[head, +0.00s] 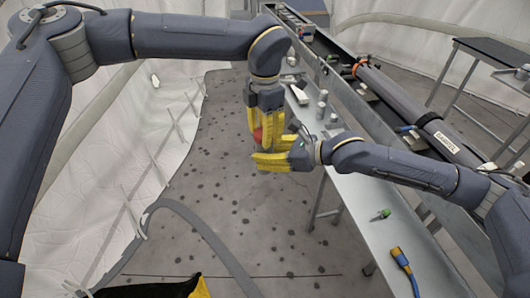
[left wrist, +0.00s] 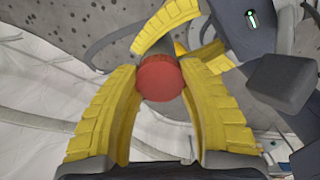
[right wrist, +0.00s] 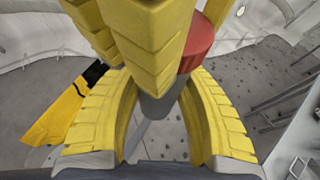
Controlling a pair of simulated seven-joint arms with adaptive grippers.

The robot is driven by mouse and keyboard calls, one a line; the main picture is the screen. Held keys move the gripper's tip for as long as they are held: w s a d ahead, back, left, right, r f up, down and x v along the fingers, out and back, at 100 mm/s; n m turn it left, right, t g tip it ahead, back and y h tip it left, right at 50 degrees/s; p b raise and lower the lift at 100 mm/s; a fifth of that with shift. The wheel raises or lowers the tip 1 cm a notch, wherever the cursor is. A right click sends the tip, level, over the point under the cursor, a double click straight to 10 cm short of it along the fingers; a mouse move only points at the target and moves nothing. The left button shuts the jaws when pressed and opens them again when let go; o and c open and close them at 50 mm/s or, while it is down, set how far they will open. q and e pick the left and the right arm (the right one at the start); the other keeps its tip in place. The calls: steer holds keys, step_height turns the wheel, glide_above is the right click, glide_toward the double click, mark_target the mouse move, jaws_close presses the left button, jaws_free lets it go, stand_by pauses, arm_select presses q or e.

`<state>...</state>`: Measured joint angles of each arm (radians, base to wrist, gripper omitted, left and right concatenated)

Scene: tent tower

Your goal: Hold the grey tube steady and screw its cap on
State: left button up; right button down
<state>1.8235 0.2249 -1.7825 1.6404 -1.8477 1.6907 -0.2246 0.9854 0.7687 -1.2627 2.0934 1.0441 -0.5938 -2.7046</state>
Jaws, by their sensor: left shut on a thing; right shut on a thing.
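The red cap (head: 257,133) is between the yellow fingers of my left gripper (head: 264,138), which points down and is shut on it. The cap's round face shows in the left wrist view (left wrist: 160,78). My right gripper (head: 262,161) reaches in from the right just below and is shut on the grey tube (right wrist: 160,105). In the right wrist view the red cap (right wrist: 203,42) lies in line with the tube's upper end. The left fingers hide the join, so I cannot tell whether cap and tube touch. Both are held in the air above the floor.
A long metal bench (head: 355,205) runs along the right. The speckled floor (head: 240,215) below the grippers is clear.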

arm_select(q)
steer(key=m, duration=0.7)
steer(key=o, duration=1.3)
step_height(320, 180, up, 12)
steer(key=shift+d, duration=0.1)
